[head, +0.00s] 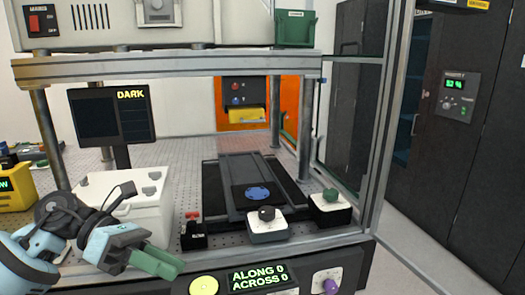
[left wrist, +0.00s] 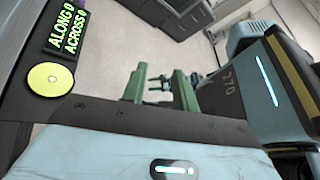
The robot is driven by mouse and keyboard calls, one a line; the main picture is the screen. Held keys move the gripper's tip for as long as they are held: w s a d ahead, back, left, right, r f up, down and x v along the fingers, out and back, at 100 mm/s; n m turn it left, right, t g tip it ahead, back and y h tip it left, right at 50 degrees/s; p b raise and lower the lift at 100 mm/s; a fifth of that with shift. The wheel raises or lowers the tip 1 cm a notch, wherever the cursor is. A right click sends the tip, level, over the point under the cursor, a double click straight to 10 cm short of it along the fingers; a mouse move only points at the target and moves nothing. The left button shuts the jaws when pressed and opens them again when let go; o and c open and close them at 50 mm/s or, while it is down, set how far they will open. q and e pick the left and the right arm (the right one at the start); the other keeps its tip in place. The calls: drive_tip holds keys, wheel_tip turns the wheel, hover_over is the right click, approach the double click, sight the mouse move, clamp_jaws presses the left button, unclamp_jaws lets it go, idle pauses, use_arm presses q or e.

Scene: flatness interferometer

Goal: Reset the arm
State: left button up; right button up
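My left arm comes in at the lower left of the head view. My left gripper (head: 156,262) has green fingers and hangs in front of the instrument's front edge, beside the yellow round button. In the left wrist view its two green fingers (left wrist: 160,88) stand apart with nothing held between them. A small dark and green shape shows beyond the fingers there; it may be my right gripper, but it is too small to tell. The head view does not show my right gripper.
The front panel has a yellow button (head: 204,286), a display (head: 259,277) reading ALONG 0 ACROSS 0 and a purple knob (head: 330,286). A white box (head: 128,205), a dark stage (head: 240,185) and a DARK screen (head: 112,115) stand within metal posts.

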use_arm(q)
drive_tip(key=s+d+f+n+t+h, duration=0.1)
drive_tip(key=d+f+n+h, duration=0.1)
drive_tip(key=d+n+h, duration=0.25)
drive_tip(key=s+a+f+n+t+y+p, duration=0.15)
drive_tip(key=f+n+t+y, duration=0.25)
drive_tip(key=f+n+t, duration=0.8)
drive_tip(key=s+a+f+n+t+y+p, duration=0.1)
drive_tip(key=a+f+n+t+y, duration=0.45)
drive_tip(key=n, duration=1.25)
drive_tip(key=s+a+f+n+g+y+p, duration=0.1)
drive_tip(key=s+f+n+g+y, duration=0.2)
drive_tip(key=s+f+n, duration=0.3)
drive_tip(key=s+f+n+g+y, duration=0.4)
drive_tip(key=s+f+n, duration=0.2)
drive_tip(key=s+f, duration=0.9)
drive_tip(key=s, duration=0.3)
drive_tip(key=shift+s+a+n+p, duration=0.35)
drive_tip(key=shift+a, duration=0.05)
use_arm(e)
drive_tip(key=w+r+t, duration=0.1)
drive_tip(key=w+r, duration=0.2)
drive_tip(key=r, duration=0.2)
drive_tip(key=shift+w+d+r, duration=0.25)
drive_tip(key=shift+w+r, duration=0.05)
drive_tip(key=shift+r, duration=0.05)
use_arm(q)
drive_tip(key=shift+r, duration=0.1)
